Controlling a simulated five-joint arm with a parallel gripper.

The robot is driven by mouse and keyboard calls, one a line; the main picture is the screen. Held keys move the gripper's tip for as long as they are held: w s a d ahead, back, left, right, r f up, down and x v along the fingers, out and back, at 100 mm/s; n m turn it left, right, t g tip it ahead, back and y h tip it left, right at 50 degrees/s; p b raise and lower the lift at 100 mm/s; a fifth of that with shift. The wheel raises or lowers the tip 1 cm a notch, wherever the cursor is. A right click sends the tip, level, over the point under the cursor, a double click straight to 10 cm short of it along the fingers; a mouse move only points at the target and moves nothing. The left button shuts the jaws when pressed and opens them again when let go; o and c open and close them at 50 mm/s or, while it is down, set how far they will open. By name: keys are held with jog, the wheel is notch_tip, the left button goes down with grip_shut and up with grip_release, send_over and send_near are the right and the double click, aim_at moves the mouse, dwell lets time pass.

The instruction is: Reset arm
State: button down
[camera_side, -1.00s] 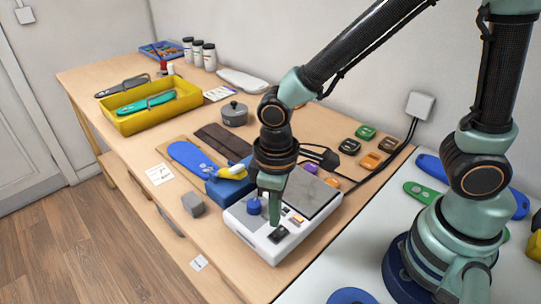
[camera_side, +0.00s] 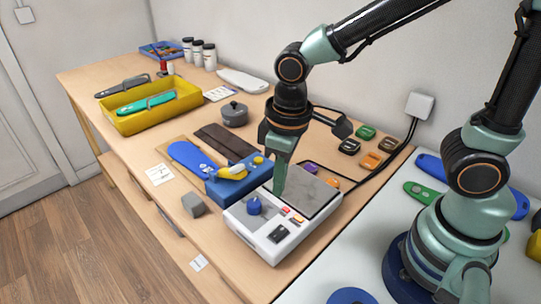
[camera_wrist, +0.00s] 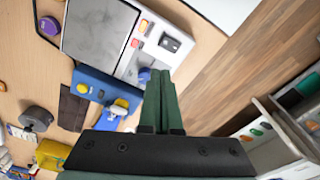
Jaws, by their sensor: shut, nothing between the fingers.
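My gripper (camera_side: 279,185) is shut and empty. In the side view it points down above the white machine (camera_side: 262,236), near the machine's blue knob (camera_side: 254,206) and the left edge of its grey plate (camera_side: 308,192). A gap between the fingertips and the machine is hard to judge. In the wrist view the green fingers (camera_wrist: 161,82) lie together, with the grey plate (camera_wrist: 98,32) and the black switch (camera_wrist: 170,43) beyond them.
A blue block (camera_side: 236,184) with yellow parts stands left of the machine, with a blue insole (camera_side: 190,156) beside it. Cables run behind the machine.

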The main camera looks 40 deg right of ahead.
jog(key=d+r+m+t, duration=0.4)
jog(key=d+r, duration=0.6)
jog(key=d, duration=0.3)
jog(key=shift+w+d+m+t, duration=0.35)
jog(key=shift+d+m+t, duration=0.05)
jog(key=shift+m, duration=0.1)
